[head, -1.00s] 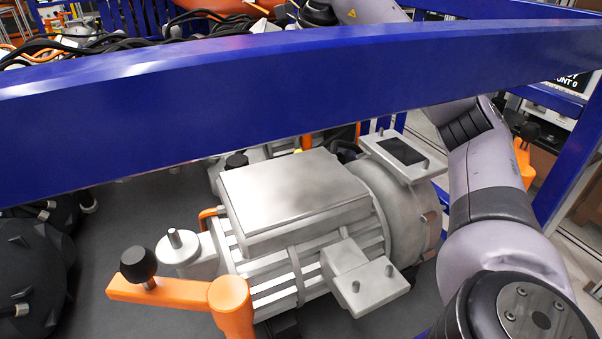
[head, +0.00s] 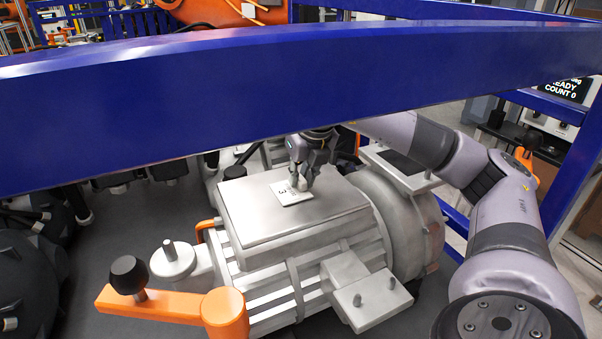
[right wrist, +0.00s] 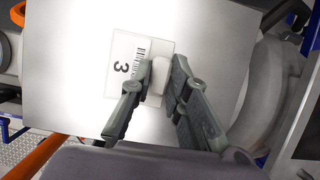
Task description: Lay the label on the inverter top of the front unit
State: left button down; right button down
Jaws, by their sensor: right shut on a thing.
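The front unit is a large grey metal drive with a flat, square inverter top (head: 255,218); the top also fills much of the right wrist view (right wrist: 70,60). The label (head: 287,197) is a small white card with a barcode and the number 3, and it shows in the right wrist view (right wrist: 124,75). It is at the inverter top, but whether it touches the surface I cannot tell. My right gripper (head: 303,184) is shut on the label's pale raised tab, seen between the fingertips in the right wrist view (right wrist: 160,76). My left gripper is not in view.
A blue frame beam (head: 240,95) crosses above the unit. An orange clamp arm with a black knob (head: 128,275) stands at the front left. A bracket with two pins (head: 370,298) juts out at the front. Black round parts (head: 30,280) lie at the left.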

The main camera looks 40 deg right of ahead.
jog(key=c, duration=2)
grip_release()
jog(key=shift+f, duration=0.15)
jog(key=o, duration=0.5)
jog(key=shift+c, duration=0.2)
